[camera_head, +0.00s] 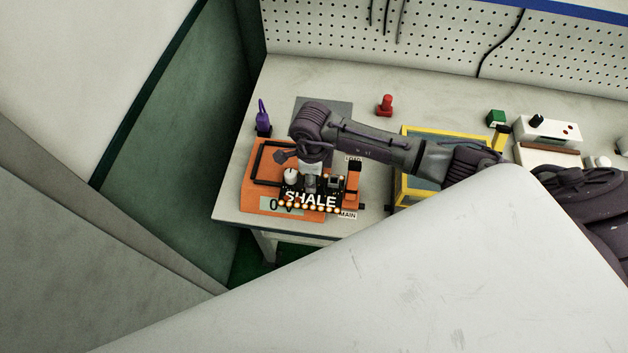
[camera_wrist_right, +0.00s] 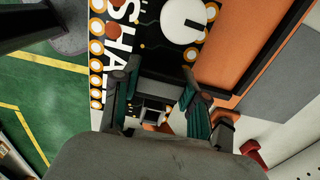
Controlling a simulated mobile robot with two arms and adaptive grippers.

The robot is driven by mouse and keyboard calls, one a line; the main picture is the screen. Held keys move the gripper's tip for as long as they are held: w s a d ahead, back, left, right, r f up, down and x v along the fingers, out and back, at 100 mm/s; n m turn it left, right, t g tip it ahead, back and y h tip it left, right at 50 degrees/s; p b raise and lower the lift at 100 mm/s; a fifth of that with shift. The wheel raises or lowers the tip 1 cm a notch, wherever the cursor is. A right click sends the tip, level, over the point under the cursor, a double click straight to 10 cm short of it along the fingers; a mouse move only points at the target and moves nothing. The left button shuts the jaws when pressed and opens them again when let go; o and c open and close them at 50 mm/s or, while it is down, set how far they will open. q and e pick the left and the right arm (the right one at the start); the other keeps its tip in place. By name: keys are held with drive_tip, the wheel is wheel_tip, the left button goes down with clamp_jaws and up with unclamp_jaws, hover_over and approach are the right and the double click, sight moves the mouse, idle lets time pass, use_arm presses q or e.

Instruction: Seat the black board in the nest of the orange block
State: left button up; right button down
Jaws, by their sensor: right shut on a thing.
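The black board (camera_head: 325,206), lettered SHALE with gold pads along its front edge, is over the front right part of the orange block (camera_head: 259,202). My right gripper (camera_head: 312,172) is shut on it from above. In the right wrist view, the gripper (camera_wrist_right: 158,88) closes on a dark part of the board (camera_wrist_right: 150,40), with a white round component beyond. The orange block (camera_wrist_right: 240,50) lies to the right there. A black frame (camera_head: 256,160) shows on the block's left part. The board and arm hide much of the block, so I cannot tell whether the board touches it. My left gripper is not in view.
A purple tool (camera_head: 263,117) stands behind the block, a red object (camera_head: 385,104) farther back. A yellow-framed fixture (camera_head: 405,132) stands right of the block, under my arm. The table's front edge runs close before the block. Bare tabletop (camera_head: 330,75) lies toward the pegboard.

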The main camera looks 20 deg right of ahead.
drive_tip(key=w+b, duration=0.1)
drive_tip(key=w, duration=0.1)
drive_tip(key=w+a+b, duration=0.1)
drive_tip(key=w, duration=0.1)
drive_tip(key=shift+w+f, duration=0.1)
drive_tip(key=shift+w, duration=0.15)
drive_tip(key=w+b, duration=0.3)
drive_tip(key=w, duration=0.1)
drive_tip(key=shift+a+b, duration=0.35)
drive_tip(key=shift+b, duration=0.05)
drive_tip(key=shift+w+a+b, duration=0.15)
drive_tip(key=shift+w+b, duration=0.5)
drive_tip(key=shift+w, duration=0.3)
drive_tip(key=shift+r, duration=0.2)
drive_tip(key=shift+f+b, duration=0.8)
drive_tip(key=shift+b, duration=0.15)
idle(0.5)
drive_tip(key=c, duration=0.5)
unclamp_jaws()
drive_tip(key=shift+c, duration=0.2)
